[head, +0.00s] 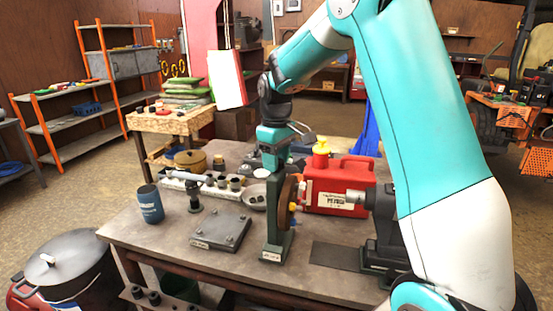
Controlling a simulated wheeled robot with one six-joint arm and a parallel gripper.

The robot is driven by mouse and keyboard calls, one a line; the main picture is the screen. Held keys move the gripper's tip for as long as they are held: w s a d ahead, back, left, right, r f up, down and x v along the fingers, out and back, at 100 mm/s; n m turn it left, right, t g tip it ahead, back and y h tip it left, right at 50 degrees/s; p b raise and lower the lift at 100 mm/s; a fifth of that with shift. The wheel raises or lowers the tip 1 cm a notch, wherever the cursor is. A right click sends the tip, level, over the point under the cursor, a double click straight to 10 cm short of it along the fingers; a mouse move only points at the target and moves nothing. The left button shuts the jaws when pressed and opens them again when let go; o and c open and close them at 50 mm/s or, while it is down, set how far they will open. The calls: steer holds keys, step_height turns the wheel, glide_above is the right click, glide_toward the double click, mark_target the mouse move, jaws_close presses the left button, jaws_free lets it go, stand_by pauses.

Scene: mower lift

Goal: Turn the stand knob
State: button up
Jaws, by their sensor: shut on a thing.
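A green upright stand (275,212) rises from a labelled foot on the workbench. A round brown disc (288,200) with a small yellow part stands against its right side. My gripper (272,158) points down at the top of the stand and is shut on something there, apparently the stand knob. The knob is hidden by the gripper, and its turn angle cannot be told. A dark machine with a grey spindle (355,198) faces the disc from the right.
A red fuel can (345,185) with a yellow cap stands close behind the disc. A blue cup (150,204), a grey plate (220,232) and a white tray of parts (200,181) lie left on the workbench (180,255). A lidded pot (68,258) stands front left.

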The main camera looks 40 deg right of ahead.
steer(key=shift+r+m+p, duration=0.1)
steer(key=shift+m+p, duration=0.2)
steer(key=shift+m, duration=2.2)
steer(key=o, duration=0.9)
step_height(320, 180, up, 17)
steer(key=b, duration=0.2)
steer(key=shift+r+b, duration=0.2)
steer(key=shift+b, duration=0.1)
